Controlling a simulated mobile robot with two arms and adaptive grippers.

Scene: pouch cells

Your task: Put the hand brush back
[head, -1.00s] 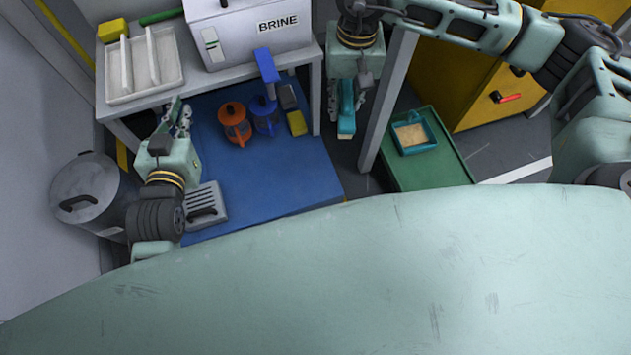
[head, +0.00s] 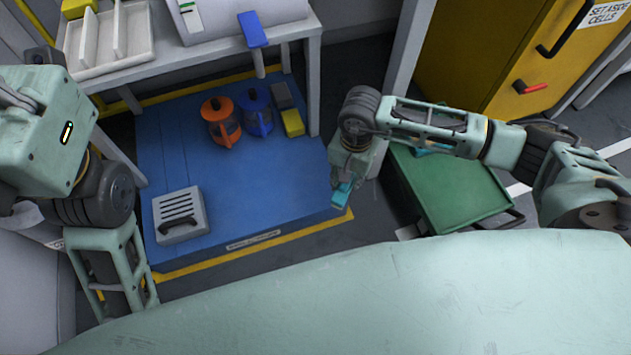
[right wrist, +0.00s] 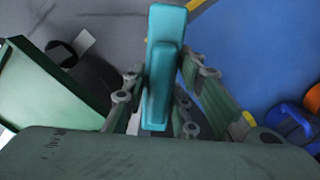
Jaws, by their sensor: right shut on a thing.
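My right gripper (right wrist: 165,85) is shut on the hand brush, whose teal body (right wrist: 166,45) stands between its fingers in the right wrist view. In the head view the brush (head: 341,193) hangs below my right gripper (head: 350,172), over the gap between the blue mat and the green cart. Its bristles are not clear. A teal pan (head: 428,150) on the green cart is mostly hidden behind my right arm.
The green cart (head: 465,195) stands right of the blue mat (head: 255,195). The mat holds orange (head: 220,125) and blue (head: 256,112) jugs, a yellow block (head: 292,122) and a grey vented box (head: 180,213). A yellow cabinet (head: 480,50) is behind.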

